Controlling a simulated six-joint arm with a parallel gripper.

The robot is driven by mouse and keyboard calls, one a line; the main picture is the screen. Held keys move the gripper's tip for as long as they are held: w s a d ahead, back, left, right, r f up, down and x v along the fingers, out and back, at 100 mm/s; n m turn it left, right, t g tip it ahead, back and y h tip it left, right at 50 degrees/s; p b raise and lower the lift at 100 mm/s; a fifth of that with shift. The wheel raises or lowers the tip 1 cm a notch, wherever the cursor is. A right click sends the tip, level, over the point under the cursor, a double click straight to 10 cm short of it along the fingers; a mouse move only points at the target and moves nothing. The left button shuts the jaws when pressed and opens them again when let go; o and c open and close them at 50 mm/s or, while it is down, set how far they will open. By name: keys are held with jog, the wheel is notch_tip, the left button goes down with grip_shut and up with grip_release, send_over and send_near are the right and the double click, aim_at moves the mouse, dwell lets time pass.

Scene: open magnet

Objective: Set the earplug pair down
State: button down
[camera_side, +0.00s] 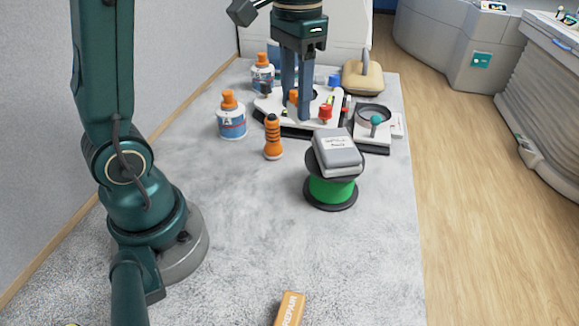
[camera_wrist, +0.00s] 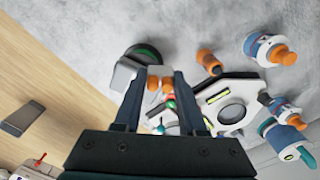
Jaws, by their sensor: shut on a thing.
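My gripper (camera_side: 297,104) points down over the far part of the table, in front of a white plate with a black base (camera_side: 268,103). The earplug pair (camera_wrist: 160,84) shows in the wrist view as two small orange pieces side by side between the fingers (camera_wrist: 159,76). The gripper is shut on it. In the side view an orange bit of the pair (camera_side: 293,96) shows beside the fingers, partly hidden. I cannot tell how high the pair is above the surface below.
A grey box (camera_side: 338,152) lies on a green spool (camera_side: 331,190) nearer the camera. An orange-and-black handle (camera_side: 273,140) and a glue bottle (camera_side: 231,120) stand left. A round dish (camera_side: 373,113) is right. An orange box (camera_side: 290,309) lies in front. The table's near middle is clear.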

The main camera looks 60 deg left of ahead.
jog(key=shift+s+d, duration=0.1)
jog(key=shift+s, duration=0.3)
jog(key=shift+w, duration=0.15)
dwell(0.4)
jog(key=shift+w, duration=0.3)
jog(key=d, duration=0.2)
jog(key=w+d+f+m, duration=0.1)
jog(key=d, duration=0.1)
jog(key=w+d+m, duration=0.1)
jog(key=d, duration=0.1)
jog(key=shift+d+f, duration=0.1)
jog(key=shift+f, duration=0.2)
jog(key=d+f+m, duration=0.2)
jog(key=d+m, duration=0.1)
jog(key=d, duration=0.3)
jog(key=m, duration=0.4)
send_over(353, 294)
notch_tip(353, 294, down, 3)
jog(key=shift+r, duration=0.2)
notch_tip(353, 294, down, 10)
jog(key=shift+r, duration=0.2)
